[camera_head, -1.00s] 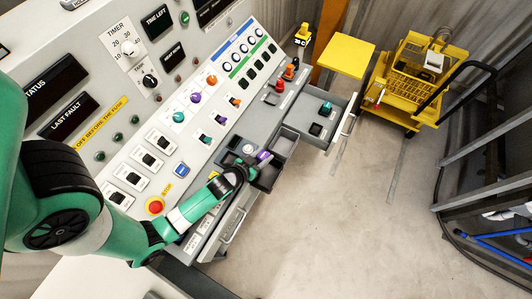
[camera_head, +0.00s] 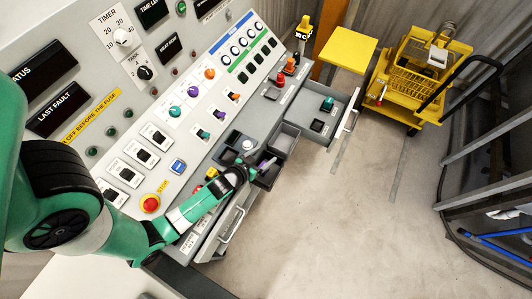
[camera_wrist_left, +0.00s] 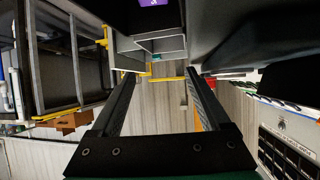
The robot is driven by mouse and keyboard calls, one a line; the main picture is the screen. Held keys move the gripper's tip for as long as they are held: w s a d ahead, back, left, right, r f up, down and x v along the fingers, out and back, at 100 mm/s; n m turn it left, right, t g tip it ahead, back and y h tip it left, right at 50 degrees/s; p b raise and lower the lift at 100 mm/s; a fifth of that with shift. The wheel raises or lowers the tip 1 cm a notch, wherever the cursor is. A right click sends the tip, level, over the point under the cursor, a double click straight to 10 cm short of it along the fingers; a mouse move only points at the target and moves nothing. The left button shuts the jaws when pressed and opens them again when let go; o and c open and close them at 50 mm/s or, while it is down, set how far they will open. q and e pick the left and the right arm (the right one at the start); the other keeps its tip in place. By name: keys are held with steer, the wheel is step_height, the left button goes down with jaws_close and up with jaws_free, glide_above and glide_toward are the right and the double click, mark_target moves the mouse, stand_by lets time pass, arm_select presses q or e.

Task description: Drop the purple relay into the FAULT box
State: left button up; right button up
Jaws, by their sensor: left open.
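The purple relay (camera_head: 265,163) shows small beside my left gripper, at the dark box (camera_head: 268,180) on the panel's front edge. In the left wrist view the purple relay (camera_wrist_left: 153,2) is cut by the top edge and appears to lie inside a dark box. My left gripper (camera_head: 256,169) is over the near side of that box, and its wrist hides part of it. In the left wrist view the left gripper (camera_wrist_left: 160,75) has its fingers wide apart with nothing between them. No FAULT lettering is readable on the box. My right gripper is not in view.
Another grey box (camera_head: 284,138) sits just behind. An open drawer (camera_head: 340,113) with a green knob juts out at the right. A drawer handle (camera_head: 232,224) sticks out below my arm. A yellow cart (camera_head: 410,75) stands on the floor, which is otherwise clear in the middle.

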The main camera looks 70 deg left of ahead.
arm_select(q)
steer(key=p+v, duration=0.1)
steer(key=v, duration=1)
steer(key=shift+s, duration=0.3)
steer(key=shift+d+r, duration=0.1)
steer(key=shift+d, duration=0.05)
